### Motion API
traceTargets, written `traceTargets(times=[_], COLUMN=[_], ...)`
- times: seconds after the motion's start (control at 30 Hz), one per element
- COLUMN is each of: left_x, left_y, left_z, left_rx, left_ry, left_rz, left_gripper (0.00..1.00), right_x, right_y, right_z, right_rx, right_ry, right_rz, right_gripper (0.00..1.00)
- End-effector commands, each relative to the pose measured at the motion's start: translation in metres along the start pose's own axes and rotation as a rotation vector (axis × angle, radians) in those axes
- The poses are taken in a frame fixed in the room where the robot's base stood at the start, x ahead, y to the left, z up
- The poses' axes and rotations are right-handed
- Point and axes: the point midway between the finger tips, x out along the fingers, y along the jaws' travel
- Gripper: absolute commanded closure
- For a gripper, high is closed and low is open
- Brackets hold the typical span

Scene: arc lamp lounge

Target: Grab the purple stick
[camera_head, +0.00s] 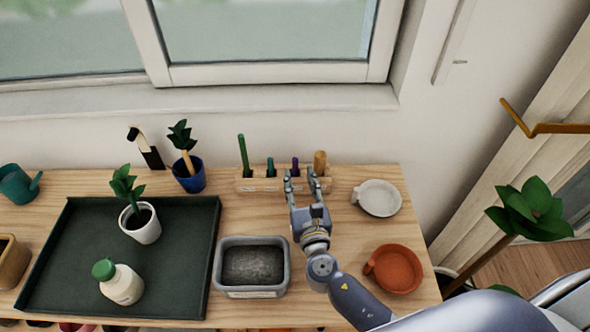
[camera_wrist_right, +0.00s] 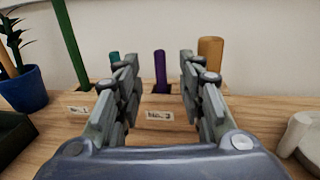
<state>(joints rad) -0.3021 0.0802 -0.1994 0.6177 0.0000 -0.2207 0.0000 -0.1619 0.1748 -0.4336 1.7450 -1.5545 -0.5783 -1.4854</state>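The purple stick (camera_wrist_right: 161,70) stands upright in a wooden holder (camera_wrist_right: 203,78) in the right wrist view. In the head view the purple stick (camera_head: 295,165) shows as a small purple top behind the gripper's fingers. My right gripper (camera_wrist_right: 158,70) is open, with one finger to each side of the stick in that view. The stick appears beyond the fingertips, and I cannot tell how far. In the head view my right gripper (camera_head: 305,174) is just in front of the holder. My left gripper is not in view.
The holder also bears a tall green stick (camera_head: 243,155), a teal stick (camera_head: 270,167) and a tan stick (camera_head: 319,163). A blue pot (camera_head: 190,180) stands left. A grey planter (camera_head: 284,270), white dish (camera_head: 380,198) and terracotta dish (camera_head: 397,270) are nearby.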

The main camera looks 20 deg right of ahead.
Motion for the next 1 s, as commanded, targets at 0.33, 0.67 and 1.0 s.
traceTargets(times=[0.33, 0.67, 1.0], left_x=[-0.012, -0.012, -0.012], left_y=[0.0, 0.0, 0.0], left_z=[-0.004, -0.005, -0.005], left_rx=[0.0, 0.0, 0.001], left_ry=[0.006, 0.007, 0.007], left_rz=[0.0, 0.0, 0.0], left_gripper=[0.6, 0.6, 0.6], right_x=[0.042, 0.054, 0.054], right_y=[0.0, 0.0, 0.0], right_z=[0.002, 0.0, 0.0], right_rx=[-0.001, 0.0, 0.0], right_ry=[-0.002, 0.0, 0.0], right_rz=[-0.001, 0.0, 0.0], right_gripper=[0.64, 0.64, 1.0])
